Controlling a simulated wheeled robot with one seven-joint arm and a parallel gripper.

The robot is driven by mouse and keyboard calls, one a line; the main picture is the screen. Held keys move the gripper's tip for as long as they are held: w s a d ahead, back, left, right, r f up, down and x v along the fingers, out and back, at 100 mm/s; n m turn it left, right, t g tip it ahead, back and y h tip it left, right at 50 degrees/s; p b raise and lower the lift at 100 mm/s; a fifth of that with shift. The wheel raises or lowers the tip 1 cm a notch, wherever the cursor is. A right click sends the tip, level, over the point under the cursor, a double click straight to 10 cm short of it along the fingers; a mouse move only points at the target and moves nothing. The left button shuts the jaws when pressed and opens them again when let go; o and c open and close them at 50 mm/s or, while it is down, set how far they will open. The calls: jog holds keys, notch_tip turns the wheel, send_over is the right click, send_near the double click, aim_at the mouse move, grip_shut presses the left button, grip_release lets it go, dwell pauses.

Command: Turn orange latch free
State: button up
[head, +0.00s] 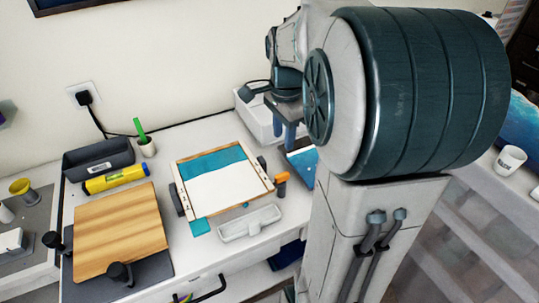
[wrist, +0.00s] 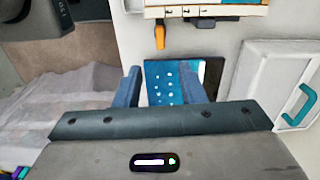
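The orange latch (head: 283,177) is at the right side of a wood-edged frame (head: 267,187) holding a white and teal panel. It also shows in the wrist view (wrist: 160,36), hanging from the frame's edge near the top. My gripper (head: 285,138) is above the back right of the table, apart from the latch. In the wrist view my gripper (wrist: 160,77) has its two blue fingers wide apart, with nothing held. A teal dotted sheet or panel (wrist: 166,88) shows between and below the fingers. My arm hides part of the table's right side.
A white bin (head: 258,118) stands behind the frame, near my gripper. A white tray (head: 250,224) lies in front of the frame. A wooden board (head: 120,232), a yellow level (head: 115,179) and a dark box (head: 98,159) are at left. In the wrist view a teal-handled white container (wrist: 265,85) is at right.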

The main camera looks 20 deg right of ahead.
aim_at(282, 174)
notch_tip(282, 174, down, 14)
jog(key=shift+d+p, duration=0.15)
jog(key=shift+p, duration=0.4)
jog(key=shift+w, duration=0.1)
jog(key=shift+c, duration=0.3)
grip_shut()
